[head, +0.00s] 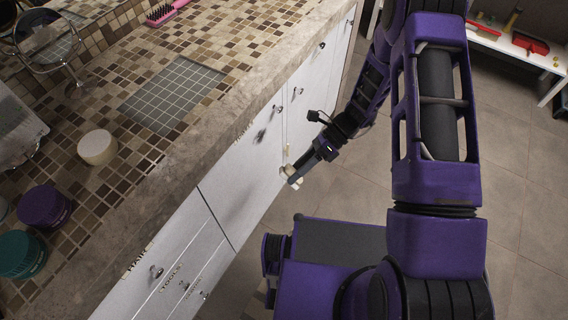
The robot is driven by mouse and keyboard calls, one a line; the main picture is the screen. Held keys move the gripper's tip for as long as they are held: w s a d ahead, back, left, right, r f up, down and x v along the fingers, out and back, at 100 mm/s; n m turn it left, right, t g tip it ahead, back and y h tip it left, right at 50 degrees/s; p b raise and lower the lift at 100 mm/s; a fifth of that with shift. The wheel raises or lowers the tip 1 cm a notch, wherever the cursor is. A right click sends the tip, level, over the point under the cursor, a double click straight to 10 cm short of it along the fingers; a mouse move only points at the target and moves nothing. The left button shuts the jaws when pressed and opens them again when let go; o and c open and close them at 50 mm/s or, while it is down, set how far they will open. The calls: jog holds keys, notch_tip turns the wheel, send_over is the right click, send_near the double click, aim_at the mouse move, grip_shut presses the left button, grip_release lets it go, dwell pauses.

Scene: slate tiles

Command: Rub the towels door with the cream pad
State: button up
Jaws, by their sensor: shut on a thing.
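My gripper (293,177) is at the end of my purple arm, low in front of the white cabinet fronts. It is shut on the cream pad (287,170), a small pale piece at the fingertips, partly hidden by the fingers. The pad is at or very close to a white door (238,178); I cannot tell whether it touches. A small label on the counter edge above this door is too small to read, so I cannot confirm that it is the towels door. A soft grey shadow lies on the door's lower part.
The tiled counter (215,60) carries a cream round tub (97,147), a purple jar (45,207), a teal jar (22,255), a mirror (50,38) and a pink brush (166,11). Labelled drawers (170,287) are at lower left. A white bench (500,42) stands back right. Floor (520,190) is clear at right.

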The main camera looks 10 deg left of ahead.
jog(key=w+a+f+m+t+y, duration=0.1)
jog(key=m+t+y, duration=0.1)
jog(key=a+f+m+t+y+b, duration=0.1)
jog(key=m+t+y, duration=0.1)
jog(key=m, duration=0.1)
jog(key=w+a+f+m+t+y, duration=0.1)
jog(key=a+m+t+y, duration=0.1)
jog(key=y, duration=0.1)
jog(key=shift+w+f+m+t, duration=0.3)
jog(key=shift+f, duration=0.05)
jog(key=m+t+y+b, duration=0.1)
jog(key=m+t+b, duration=0.1)
jog(key=m+t, duration=0.4)
send_near(253, 146)
jog(key=shift+n+t, duration=0.6)
jog(key=shift+t, duration=0.1)
jog(key=shift+s+x, duration=0.2)
jog(key=shift+x, duration=0.95)
jog(key=shift+s+x, duration=0.2)
jog(key=shift+x, duration=0.95)
jog(key=shift+b+x, duration=0.3)
jog(key=shift+x, duration=0.8)
jog(key=shift+f, duration=0.15)
